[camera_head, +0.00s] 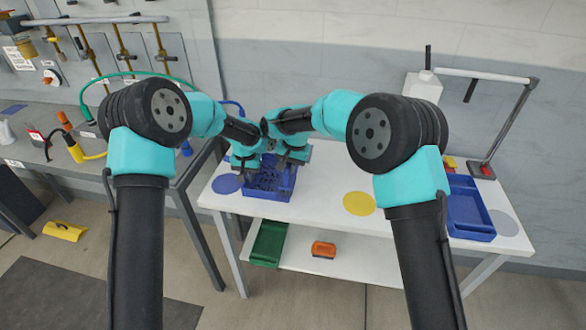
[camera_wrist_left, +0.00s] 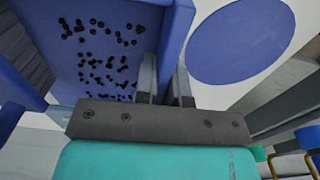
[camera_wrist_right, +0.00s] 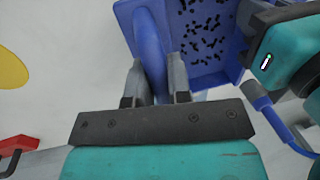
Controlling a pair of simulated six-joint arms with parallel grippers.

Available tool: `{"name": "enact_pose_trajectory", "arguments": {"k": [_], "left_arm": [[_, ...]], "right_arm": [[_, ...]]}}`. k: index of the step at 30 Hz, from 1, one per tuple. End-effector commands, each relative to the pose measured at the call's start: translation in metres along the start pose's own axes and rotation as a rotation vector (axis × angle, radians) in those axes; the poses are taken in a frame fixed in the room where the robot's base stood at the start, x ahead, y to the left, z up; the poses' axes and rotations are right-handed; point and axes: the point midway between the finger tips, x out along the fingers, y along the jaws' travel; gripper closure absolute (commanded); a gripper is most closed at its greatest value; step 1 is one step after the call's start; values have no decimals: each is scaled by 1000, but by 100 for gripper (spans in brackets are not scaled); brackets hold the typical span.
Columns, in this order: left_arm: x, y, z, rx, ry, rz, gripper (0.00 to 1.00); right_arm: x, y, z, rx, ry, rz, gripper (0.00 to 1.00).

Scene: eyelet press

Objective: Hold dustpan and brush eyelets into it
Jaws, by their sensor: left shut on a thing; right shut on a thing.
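A blue bin (camera_head: 268,193) sits at the left end of the white table, with many small black eyelets (camera_head: 266,178) scattered on its floor. My left gripper (camera_head: 240,170) is shut on the bin's left wall; its fingers straddle that wall in the left wrist view (camera_wrist_left: 165,88). My right gripper (camera_head: 285,162) is shut on the right wall, which shows between its fingers in the right wrist view (camera_wrist_right: 155,85). The eyelets also show in both wrist views. My wrists hide the bin's far side. I cannot make out a dustpan or a brush.
A second blue bin (camera_head: 470,228) stands at the table's right end. A yellow disc (camera_head: 359,203) lies flat mid-table, a blue disc (camera_head: 227,184) at left, a grey one (camera_head: 504,222) at right.

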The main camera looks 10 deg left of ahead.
Motion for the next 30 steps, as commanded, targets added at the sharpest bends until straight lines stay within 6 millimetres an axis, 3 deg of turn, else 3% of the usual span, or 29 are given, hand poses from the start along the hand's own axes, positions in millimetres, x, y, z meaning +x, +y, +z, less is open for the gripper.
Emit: {"name": "enact_pose_trajectory", "arguments": {"k": [11,30], "left_arm": [[0,0,0,0,0,0,100],[0,0,0,0,0,0,100]], "right_arm": [[-4,-1,0,0,2,-1,100],[-58,-12,0,0,3,-2,100]]}}
